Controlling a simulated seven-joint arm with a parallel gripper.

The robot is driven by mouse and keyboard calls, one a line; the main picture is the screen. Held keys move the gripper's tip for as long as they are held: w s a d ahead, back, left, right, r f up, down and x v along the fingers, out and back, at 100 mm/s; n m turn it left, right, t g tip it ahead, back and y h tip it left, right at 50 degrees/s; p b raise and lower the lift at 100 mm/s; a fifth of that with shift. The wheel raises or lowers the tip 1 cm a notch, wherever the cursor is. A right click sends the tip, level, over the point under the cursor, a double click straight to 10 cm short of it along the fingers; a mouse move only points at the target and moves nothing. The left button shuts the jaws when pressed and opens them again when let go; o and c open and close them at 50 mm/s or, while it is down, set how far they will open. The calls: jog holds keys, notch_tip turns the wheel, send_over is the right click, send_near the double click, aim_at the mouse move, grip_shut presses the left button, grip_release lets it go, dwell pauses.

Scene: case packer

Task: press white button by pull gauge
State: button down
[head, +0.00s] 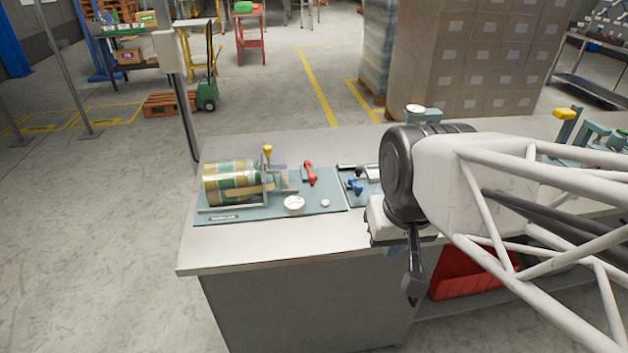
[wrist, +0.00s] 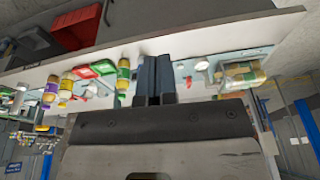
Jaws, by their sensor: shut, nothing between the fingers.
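A small round white button (head: 325,203) sits on the grey-green plate (head: 243,214) at the left of the bench. Just left of it is a round white-faced gauge (head: 294,204); its lettering is too small to read. My gripper (head: 412,297) hangs right of the button and nearer the camera, before the bench's front edge, apart from both. Its dark fingers are together and empty, as the wrist view (wrist: 154,78) shows. I cannot pick out the button surely in the wrist view. A second dial (head: 415,109) stands farther back, partly hidden by my arm.
A large striped bottle (head: 232,183) lies in a clamp frame left of the gauge. A red lever (head: 310,173) rises behind the button. A blue-handled part (head: 354,186) is to its right. A red bin (head: 455,275) is below my arm. The bench's front left is clear.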

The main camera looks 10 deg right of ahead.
jog(key=w+a+f+m+y, duration=0.1)
jog(key=w+a+m+y, duration=0.25)
jog(key=w, duration=0.75)
jog(key=m+t+y, duration=0.3)
jog(key=m+t, duration=0.1)
jog(key=m, duration=1.1)
send_over(325, 203)
notch_tip(325, 203, down, 13)
jog(key=shift+r, duration=0.15)
jog(key=shift+f, duration=4.4)
